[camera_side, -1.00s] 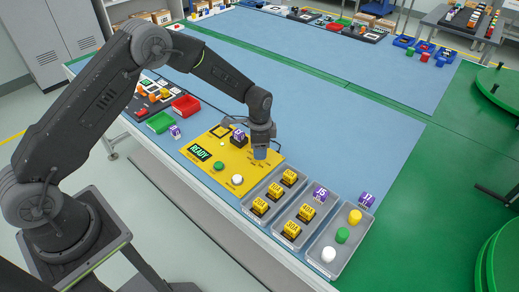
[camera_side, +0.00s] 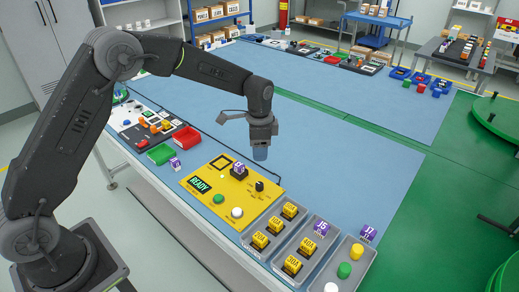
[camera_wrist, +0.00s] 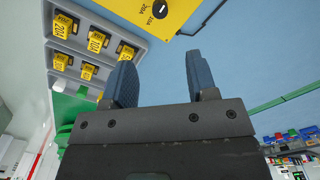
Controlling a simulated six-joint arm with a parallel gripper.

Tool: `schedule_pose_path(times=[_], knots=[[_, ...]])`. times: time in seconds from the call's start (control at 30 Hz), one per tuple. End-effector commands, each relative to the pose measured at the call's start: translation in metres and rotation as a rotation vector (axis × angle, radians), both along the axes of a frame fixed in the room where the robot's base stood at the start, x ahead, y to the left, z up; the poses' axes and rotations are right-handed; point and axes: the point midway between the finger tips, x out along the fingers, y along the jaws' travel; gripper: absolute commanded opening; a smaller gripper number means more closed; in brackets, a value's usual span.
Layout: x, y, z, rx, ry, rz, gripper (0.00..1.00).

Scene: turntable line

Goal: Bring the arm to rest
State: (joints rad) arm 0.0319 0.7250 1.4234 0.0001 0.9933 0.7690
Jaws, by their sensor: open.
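My gripper (camera_side: 260,153) hangs above the blue table (camera_side: 330,170), just beyond the back right edge of the yellow panel (camera_side: 262,203). In the wrist view my gripper (camera_wrist: 158,82) shows two blue fingers spread apart with nothing between them. The yellow panel carries a READY display, a green button, a white button, a black knob and a purple-topped block (camera_side: 239,170) in a dark holder. Part of the panel also shows at the top of the wrist view (camera_wrist: 163,14).
Grey trays (camera_side: 298,247) with yellow blocks and coloured cylinders stand at the front right. Red (camera_side: 186,138) and green (camera_side: 160,154) bins stand at the left. The blue table right of my gripper is clear.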

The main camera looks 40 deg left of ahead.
Motion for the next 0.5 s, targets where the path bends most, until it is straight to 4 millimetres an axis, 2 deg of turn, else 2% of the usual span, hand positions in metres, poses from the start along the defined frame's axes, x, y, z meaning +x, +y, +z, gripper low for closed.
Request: schedule_pose_path(times=[0.17, 0.27, 0.33, 0.5], knots=[[-0.004, 0.001, 0.012, -0.001, -0.013, 0.016, 0.53], [-0.016, 0.002, 0.038, -0.002, -0.044, 0.06, 0.53], [-0.03, 0.003, 0.063, -0.006, -0.074, 0.107, 0.53], [-0.078, 0.007, 0.12, -0.022, -0.155, 0.242, 0.53]])
